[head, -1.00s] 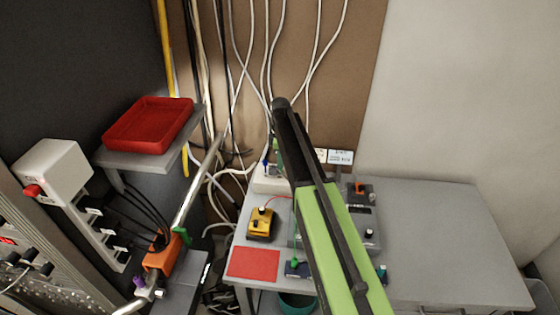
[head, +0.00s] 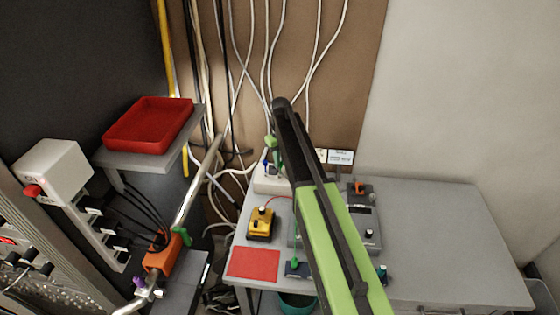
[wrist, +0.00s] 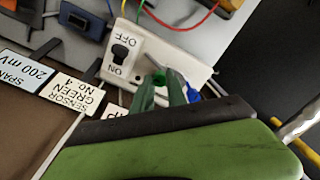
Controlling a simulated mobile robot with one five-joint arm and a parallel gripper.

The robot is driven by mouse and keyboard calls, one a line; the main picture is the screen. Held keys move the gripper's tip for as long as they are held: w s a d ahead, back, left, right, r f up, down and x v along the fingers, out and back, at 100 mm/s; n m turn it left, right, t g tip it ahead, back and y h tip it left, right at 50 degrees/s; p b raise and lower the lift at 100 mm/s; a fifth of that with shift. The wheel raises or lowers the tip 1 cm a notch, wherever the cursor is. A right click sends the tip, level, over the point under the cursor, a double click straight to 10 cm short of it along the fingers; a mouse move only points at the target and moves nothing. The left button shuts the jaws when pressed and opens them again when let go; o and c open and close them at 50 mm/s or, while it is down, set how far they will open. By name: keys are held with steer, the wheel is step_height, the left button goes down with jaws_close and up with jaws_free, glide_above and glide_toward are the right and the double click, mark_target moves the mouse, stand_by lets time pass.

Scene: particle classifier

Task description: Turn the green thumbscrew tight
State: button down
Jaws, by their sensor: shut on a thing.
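The green thumbscrew (wrist: 159,76) shows in the wrist view as a small bright green piece between my fingertips, at the edge of a white switch box (wrist: 168,56). My gripper (wrist: 162,88) has dark green fingers and is shut on it. The fingers hide most of its sides. In the head view my gripper (head: 272,143) shows just left of my arm's dark end, above the white box (head: 268,184). The thumbscrew cannot be made out there. How tight it sits cannot be seen.
The white box carries a black ON/OFF switch (wrist: 120,52), and a blue piece (wrist: 194,94) lies close to my fingers. Label plates (wrist: 75,97) stand beside it. A yellow device (head: 261,224) and red mat (head: 253,263) are on the table. The table's right side (head: 450,235) is clear.

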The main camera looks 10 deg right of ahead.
steer(key=m, duration=0.4)
steer(key=shift+m, duration=0.3)
steer(key=m, duration=0.3)
steer(key=shift+m, duration=0.4)
steer(key=m, duration=0.4)
steer(key=shift+m, duration=2.1)
steer(key=c, duration=1.3)
jaws_free()
